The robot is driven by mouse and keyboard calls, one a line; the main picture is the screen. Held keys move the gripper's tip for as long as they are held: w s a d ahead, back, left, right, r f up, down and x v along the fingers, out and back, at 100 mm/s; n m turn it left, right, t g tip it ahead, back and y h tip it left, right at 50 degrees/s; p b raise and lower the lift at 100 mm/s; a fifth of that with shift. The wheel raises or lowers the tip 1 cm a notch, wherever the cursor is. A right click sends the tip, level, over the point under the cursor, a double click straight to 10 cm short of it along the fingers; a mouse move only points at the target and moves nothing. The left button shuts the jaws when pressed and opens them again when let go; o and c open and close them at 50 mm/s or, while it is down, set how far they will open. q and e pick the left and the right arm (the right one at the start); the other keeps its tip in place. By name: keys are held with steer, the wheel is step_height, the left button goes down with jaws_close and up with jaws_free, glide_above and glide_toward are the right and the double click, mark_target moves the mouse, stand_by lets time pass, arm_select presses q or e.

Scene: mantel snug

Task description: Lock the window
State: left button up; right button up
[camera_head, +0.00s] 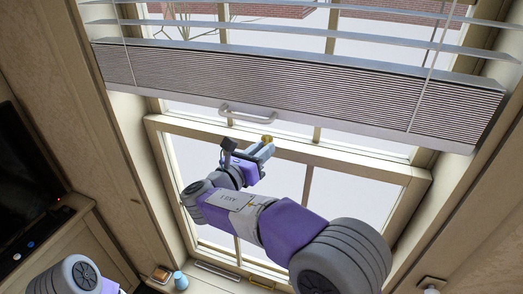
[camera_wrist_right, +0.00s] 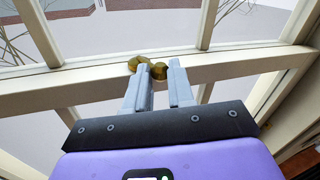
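The window (camera_head: 385,172) has a pale wooden frame, and its sashes meet at a horizontal rail below the blind. A small brass lock (camera_head: 267,138) sits on that rail; in the right wrist view the lock (camera_wrist_right: 140,62) shows as rounded brass parts at the fingertips. My right gripper (camera_head: 262,150) is at the rail, just below the lock. In the wrist view its fingers (camera_wrist_right: 163,66) are apart with a narrow gap, and a brass part shows in it. Whether they touch the lock I cannot tell. My left arm shows at the lower left; its gripper is out of view.
A slatted blind (camera_head: 290,88) hangs low over the upper window. A light bar handle (camera_head: 248,115) is just above the rail. A blue cup (camera_head: 180,281) and a brown box (camera_head: 162,274) stand at the lower left. A dark screen (camera_head: 22,185) is at the far left.

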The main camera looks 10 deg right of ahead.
jaws_close()
steer(key=d+n+t+y+b, duration=0.1)
steer(key=y, duration=0.1)
steer(key=d+n+t+y+b, duration=0.1)
steer(key=n+t+y, duration=0.1)
steer(key=d+n+t+y+b, duration=0.1)
steer(key=n+y, duration=0.1)
steer(key=shift+s+d+t+y, duration=0.25)
steer(key=shift+s+t+y, duration=0.1)
steer(key=shift+t+y, duration=0.05)
steer(key=o, duration=0.5)
jaws_free()
steer(key=shift+o, duration=0.2)
